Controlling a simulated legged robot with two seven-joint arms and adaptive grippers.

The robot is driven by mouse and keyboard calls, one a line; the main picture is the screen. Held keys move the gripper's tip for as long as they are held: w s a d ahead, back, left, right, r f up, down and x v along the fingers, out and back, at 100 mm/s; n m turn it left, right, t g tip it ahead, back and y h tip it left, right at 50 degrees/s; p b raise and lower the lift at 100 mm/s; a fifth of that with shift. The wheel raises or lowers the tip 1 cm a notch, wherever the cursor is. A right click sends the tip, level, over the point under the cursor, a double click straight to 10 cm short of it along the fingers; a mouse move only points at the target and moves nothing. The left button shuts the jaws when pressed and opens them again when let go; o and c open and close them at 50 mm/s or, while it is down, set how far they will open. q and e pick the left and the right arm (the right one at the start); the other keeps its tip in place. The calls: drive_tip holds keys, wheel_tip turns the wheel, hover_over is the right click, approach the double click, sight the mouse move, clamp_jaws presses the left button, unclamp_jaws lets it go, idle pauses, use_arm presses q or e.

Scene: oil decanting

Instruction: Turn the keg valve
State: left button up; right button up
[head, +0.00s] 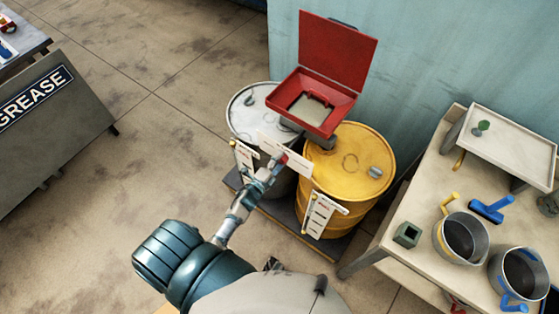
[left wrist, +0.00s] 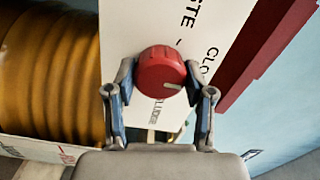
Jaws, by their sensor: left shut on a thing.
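The keg valve shows as a round red knob (left wrist: 160,70) with a pale mark on its rim, in front of a white lettered plate (left wrist: 118,30). In the head view the plate (head: 292,157) stands in front of the gap between a grey drum (head: 240,118) and a yellow drum (head: 350,165), below a red open-lidded funnel box (head: 330,122). My left gripper (left wrist: 160,80) has a finger on either side of the knob and is shut on it. In the head view the left gripper (head: 274,168) hides most of the knob. My right gripper is out of view.
Both drums stand on a dark low pallet (head: 318,243), each with a white tag. At right, a table (head: 400,232) holds metal pots (head: 462,238), a blue tool (head: 490,209) and a raised tray (head: 510,140). A GREASE board (head: 60,130) stands at left. The floor between is clear.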

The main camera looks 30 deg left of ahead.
use_arm(q)
drive_tip(key=shift+d, duration=0.1)
drive_tip(key=o, duration=1.2)
drive_tip(key=shift+w+f, duration=0.1)
drive_tip(key=shift+w, duration=0.05)
drive_tip(key=shift+c, duration=0.2)
drive_tip(key=s, duration=1.2)
drive_tip(key=shift+a, duration=0.45)
drive_tip(key=shift+f, duration=0.1)
